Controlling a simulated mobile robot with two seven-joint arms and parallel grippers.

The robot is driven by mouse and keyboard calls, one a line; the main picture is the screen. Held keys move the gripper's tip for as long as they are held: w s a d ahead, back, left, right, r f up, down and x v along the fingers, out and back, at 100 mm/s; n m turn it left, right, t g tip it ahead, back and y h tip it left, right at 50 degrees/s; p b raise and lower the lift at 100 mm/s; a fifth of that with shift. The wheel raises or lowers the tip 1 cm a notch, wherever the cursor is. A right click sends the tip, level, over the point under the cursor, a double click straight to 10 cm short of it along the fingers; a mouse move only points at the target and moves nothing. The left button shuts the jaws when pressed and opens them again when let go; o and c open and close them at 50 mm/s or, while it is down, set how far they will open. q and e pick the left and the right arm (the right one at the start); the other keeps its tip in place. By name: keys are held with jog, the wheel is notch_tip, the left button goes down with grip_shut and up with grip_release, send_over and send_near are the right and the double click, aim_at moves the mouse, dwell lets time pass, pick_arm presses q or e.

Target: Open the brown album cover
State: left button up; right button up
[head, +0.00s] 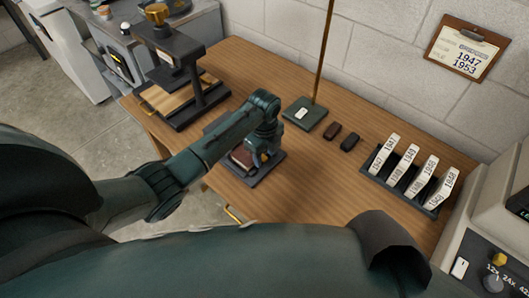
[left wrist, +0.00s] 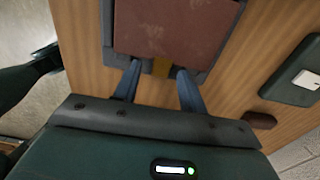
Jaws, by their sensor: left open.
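The brown album (head: 241,157) lies on a dark grey stand (head: 263,174) on the wooden table. My left arm partly hides it in the head view. In the left wrist view its flat reddish-brown cover (left wrist: 175,25) fills the top, and it looks shut. A small yellow-brown tab (left wrist: 161,67) sticks out at the cover's near edge. My left gripper (left wrist: 158,87) is open, its two blue-grey fingers on either side of the tab, with a gap to each side. In the head view the left gripper (head: 263,157) is at the album's right side. I cannot tell whether it touches. My right gripper is out of view.
A black press (head: 180,70) stands at the table's left end. A green base with a brass rod (head: 306,113), two small dark objects (head: 340,137) and a rack of numbered white-spined items (head: 405,180) stand towards the wall. A beige machine (head: 480,240) is at the right.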

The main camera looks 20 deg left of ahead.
pick_arm(q)
jog(key=shift+c, duration=0.3)
grip_shut()
dwell(0.4)
